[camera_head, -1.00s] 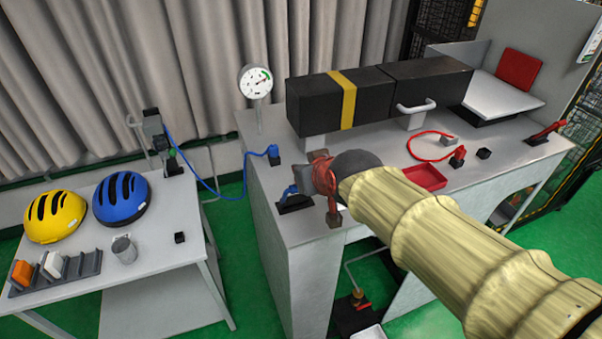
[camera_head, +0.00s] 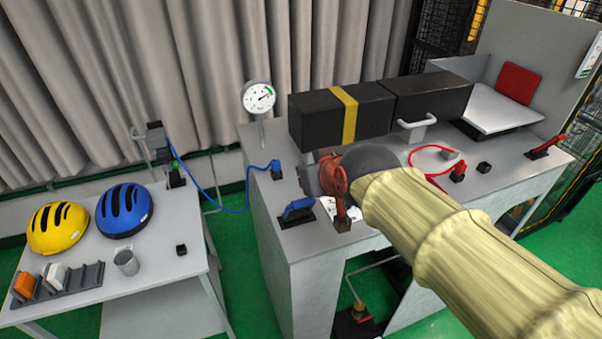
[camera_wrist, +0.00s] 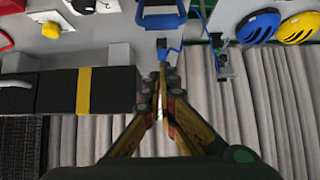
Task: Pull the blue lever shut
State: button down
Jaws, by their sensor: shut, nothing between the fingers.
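The blue lever (camera_head: 298,209) sits on a dark base near the left front corner of the grey bench. Its handle leans at a low angle toward the right in the head view. It also shows at the top middle of the wrist view (camera_wrist: 160,19). My gripper (camera_head: 313,180) is just behind and to the right of the lever in the head view, apart from it as far as I can tell. In the wrist view my gripper (camera_wrist: 160,78) has its fingertips together and empty, with the lever beyond them. My arm hides part of the bench.
A black box with a yellow band (camera_head: 344,108) stands behind my gripper. A gauge (camera_head: 259,97) and a blue plug with cable (camera_head: 276,170) are at the bench's left edge. A side table (camera_head: 150,262) with helmets stands left, across a gap.

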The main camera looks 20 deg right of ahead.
jog(key=shift+v, duration=2.25)
jog(key=shift+s+f, duration=0.15)
jog(key=shift+f, duration=0.05)
jog(key=s+a+f+g, duration=0.1)
jog(key=s+f+g, duration=0.3)
jog(key=s+f, duration=0.7)
jog(key=s, duration=0.3)
jog(key=shift+s+g, duration=0.2)
jog(key=shift+g, duration=0.1)
jog(key=c, duration=2.6)
grip_release()
